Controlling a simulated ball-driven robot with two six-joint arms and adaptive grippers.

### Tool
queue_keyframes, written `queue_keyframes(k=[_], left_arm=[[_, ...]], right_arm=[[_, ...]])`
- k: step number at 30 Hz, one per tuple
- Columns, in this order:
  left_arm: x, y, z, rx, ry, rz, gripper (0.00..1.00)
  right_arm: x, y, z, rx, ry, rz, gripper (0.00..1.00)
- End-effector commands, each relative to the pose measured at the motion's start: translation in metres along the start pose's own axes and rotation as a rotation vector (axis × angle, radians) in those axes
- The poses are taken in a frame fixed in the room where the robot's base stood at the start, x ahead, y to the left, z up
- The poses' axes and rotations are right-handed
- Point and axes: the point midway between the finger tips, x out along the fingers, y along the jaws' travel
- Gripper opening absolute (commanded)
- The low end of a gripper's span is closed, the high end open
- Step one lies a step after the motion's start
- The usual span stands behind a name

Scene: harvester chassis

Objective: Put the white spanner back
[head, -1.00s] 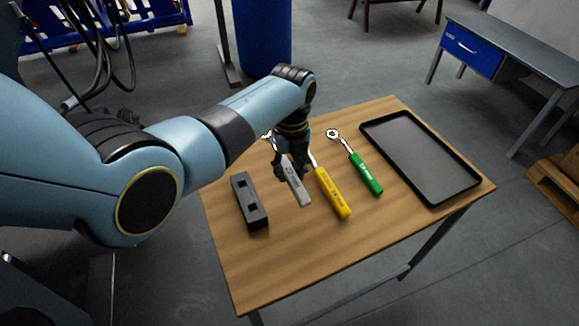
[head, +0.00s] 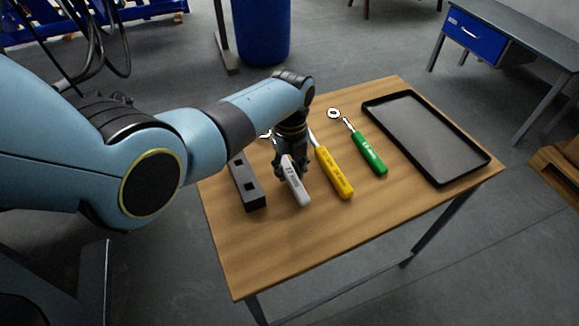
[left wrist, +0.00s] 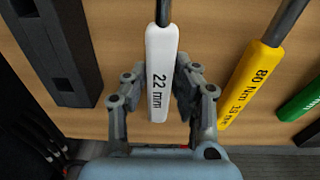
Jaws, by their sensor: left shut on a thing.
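The white spanner (head: 295,185), its handle marked 22 mm, lies among the row of tools in the head view. Its handle (left wrist: 160,75) also shows between the fingers in the left wrist view. My left gripper (head: 291,167) reaches down over the table and is shut on the white handle, with one finger on each side (left wrist: 160,88). The gripper hides part of the spanner's shaft. The ring head shows only partly behind the gripper. I cannot tell whether the spanner touches the table. My right gripper is not in view.
A black block with square holes (head: 247,187) stands left of the spanner. A yellow-handled tool (head: 332,174) and a green-handled tool (head: 368,155) lie to its right. A black tray (head: 428,138) is at the table's right. The front of the wooden table (head: 300,240) is clear.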

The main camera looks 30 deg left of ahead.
Motion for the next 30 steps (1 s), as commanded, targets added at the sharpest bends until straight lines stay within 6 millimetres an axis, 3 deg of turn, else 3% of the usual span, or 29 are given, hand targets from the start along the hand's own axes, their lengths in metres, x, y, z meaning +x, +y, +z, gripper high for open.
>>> queue_keyframes(k=[10,11,17,26,30], left_arm=[[0.001,-0.001,0.001,0.0,-0.001,-0.001,0.0],[0.001,-0.001,0.001,0.0,-0.001,-0.001,0.29],[0.002,0.0,0.0,0.0,0.0,0.0,0.53],[0.0,0.0,0.0,0.0,0.0,0.0,0.53],[-0.014,-0.001,0.001,0.0,-0.002,-0.002,0.53]], right_arm=[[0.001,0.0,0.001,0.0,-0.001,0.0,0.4],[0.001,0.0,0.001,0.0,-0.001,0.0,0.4],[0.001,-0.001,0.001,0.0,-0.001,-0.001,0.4],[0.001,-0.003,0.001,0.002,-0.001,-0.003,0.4],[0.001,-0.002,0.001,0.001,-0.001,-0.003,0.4]])
